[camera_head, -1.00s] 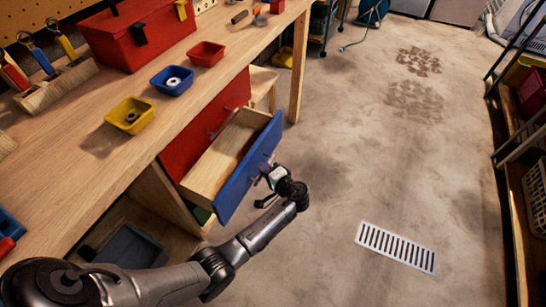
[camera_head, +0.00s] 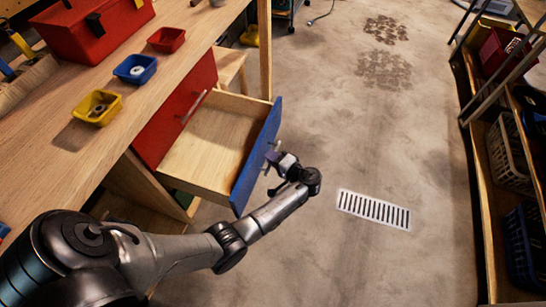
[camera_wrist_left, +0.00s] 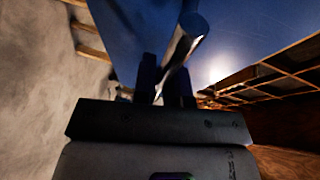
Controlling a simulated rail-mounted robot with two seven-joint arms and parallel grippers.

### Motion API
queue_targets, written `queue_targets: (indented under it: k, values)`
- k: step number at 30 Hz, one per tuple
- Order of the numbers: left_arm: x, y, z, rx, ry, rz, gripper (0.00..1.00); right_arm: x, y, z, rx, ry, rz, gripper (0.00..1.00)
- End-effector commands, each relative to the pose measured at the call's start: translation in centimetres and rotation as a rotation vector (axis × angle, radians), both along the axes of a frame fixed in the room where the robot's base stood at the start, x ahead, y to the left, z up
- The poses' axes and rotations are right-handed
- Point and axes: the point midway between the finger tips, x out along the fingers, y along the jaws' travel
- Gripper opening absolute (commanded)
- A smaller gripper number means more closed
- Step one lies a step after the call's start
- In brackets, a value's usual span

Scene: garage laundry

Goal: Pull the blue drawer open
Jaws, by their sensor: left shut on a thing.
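The blue drawer's front (camera_head: 256,155) stands well out from the workbench in the head view. Its wooden inside (camera_head: 215,140) shows and looks empty. My left gripper (camera_head: 275,160) is at the outer face of the blue front, shut on the drawer's handle. In the left wrist view the two dark fingers (camera_wrist_left: 165,88) close around the metal handle (camera_wrist_left: 186,48), with the blue front (camera_wrist_left: 135,25) beyond. The grip itself is small and partly hidden in the head view. My right gripper does not show.
A red drawer (camera_head: 180,115) with a metal handle is beside the blue one, shut. Yellow (camera_head: 97,107), blue (camera_head: 135,69) and red (camera_head: 166,40) bins and a red toolbox (camera_head: 90,25) stand on the bench. The floor around the drain grate (camera_head: 373,209) is clear; shelving (camera_head: 490,180) stands at right.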

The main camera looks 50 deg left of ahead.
Motion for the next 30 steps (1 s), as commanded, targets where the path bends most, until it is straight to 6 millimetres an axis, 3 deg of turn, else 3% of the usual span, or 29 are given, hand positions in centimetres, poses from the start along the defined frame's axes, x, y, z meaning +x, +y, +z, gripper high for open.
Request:
queue_targets:
  k: [2, 3, 11, 20, 23, 30]
  values:
    - [0.0, 0.0, 0.1, 0.0, 0.0, 0.003, 0.0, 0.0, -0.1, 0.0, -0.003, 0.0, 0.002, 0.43]
    - [0.0, 0.0, 0.1, 0.0, 0.0, 0.004, 0.13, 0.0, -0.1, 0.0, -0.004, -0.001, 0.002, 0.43]
    - [0.0, 0.0, 0.0, 0.0, -0.001, 0.002, 0.38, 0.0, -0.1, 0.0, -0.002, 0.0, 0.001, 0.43]
    - [0.0, -0.3, 0.1, -0.001, 0.0, 0.001, 0.38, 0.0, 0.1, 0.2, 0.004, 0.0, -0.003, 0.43]
    - [0.2, -1.3, 0.4, -0.003, 0.0, 0.0, 0.38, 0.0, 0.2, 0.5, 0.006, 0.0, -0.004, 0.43]
    - [0.7, -5.8, 1.3, -0.003, 0.0, 0.001, 0.38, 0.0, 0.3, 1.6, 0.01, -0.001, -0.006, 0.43]
